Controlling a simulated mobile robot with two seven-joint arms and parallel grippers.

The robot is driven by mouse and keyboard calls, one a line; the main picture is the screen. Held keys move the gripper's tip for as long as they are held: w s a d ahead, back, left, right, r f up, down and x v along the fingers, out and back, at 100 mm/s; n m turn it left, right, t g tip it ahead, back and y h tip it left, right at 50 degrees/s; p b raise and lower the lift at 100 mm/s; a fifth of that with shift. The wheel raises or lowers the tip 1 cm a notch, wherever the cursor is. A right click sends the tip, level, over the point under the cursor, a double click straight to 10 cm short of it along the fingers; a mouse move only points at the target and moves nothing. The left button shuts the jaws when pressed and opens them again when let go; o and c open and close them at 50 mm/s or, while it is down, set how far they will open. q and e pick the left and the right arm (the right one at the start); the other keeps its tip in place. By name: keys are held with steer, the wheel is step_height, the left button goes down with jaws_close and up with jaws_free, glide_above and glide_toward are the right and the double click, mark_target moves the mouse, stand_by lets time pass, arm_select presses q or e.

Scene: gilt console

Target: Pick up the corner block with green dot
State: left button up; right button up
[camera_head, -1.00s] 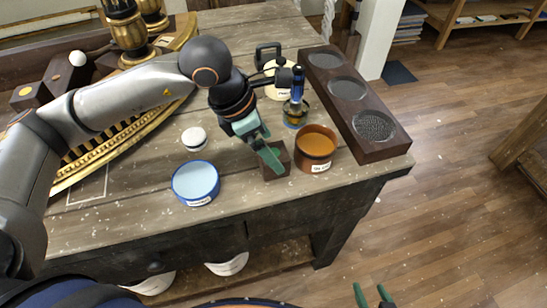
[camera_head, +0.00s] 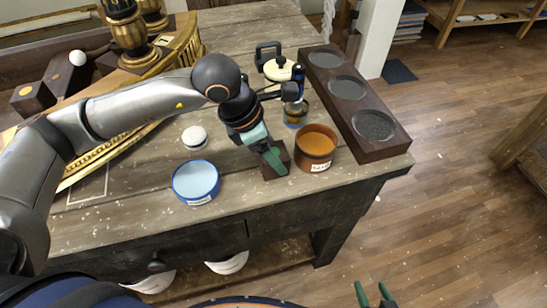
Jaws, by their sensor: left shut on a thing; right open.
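A small dark brown block (camera_head: 268,173) is on the front part of the wooden table, just left of the amber-filled jar. My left gripper (camera_head: 275,160) points down at it and is shut on it, its green fingers covering part of the block. No green dot is visible on this block; that face may be hidden. Whether the block is clear of the tabletop I cannot tell. My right gripper (camera_head: 374,294) is at the bottom edge of the view, open and empty, away from the table.
The amber jar (camera_head: 315,148) stands close right of the block. A blue-rimmed tin (camera_head: 196,182) and a white knob (camera_head: 194,138) are to the left. A dark tray with round wells (camera_head: 388,152) lies right. A yellow-dotted block (camera_head: 32,98) sits at far left.

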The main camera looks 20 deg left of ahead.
arm_select(q)
steer(key=c, duration=0.5)
steer(key=shift+o, duration=0.2)
steer(key=shift+r, duration=0.1)
